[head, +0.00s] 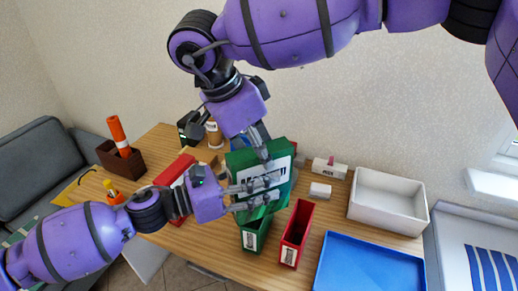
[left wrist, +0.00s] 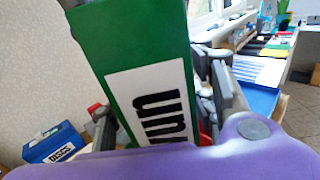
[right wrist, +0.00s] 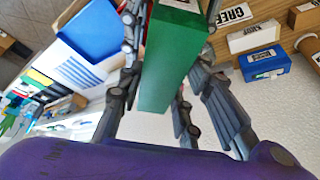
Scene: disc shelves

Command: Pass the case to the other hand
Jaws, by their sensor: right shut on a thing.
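A green case with a white label (head: 241,160) is held upright above the table. It shows large in the left wrist view (left wrist: 125,40) and edge-on in the right wrist view (right wrist: 166,70). My right gripper (head: 264,152) comes down from above and is shut on the case, with fingers on both of its sides. My left gripper (head: 262,192) reaches in from the left at the case's lower part. Its fingers are apart, with the case between them. Whether they touch it is hard to tell.
A green bin (head: 249,241) and a red bin (head: 290,254) stand below the case. A blue tray (head: 370,265) and a white tray (head: 378,212) are to the right. A brown box (head: 122,163) with an orange object stands at the left. Small labelled boxes (head: 329,168) stand behind.

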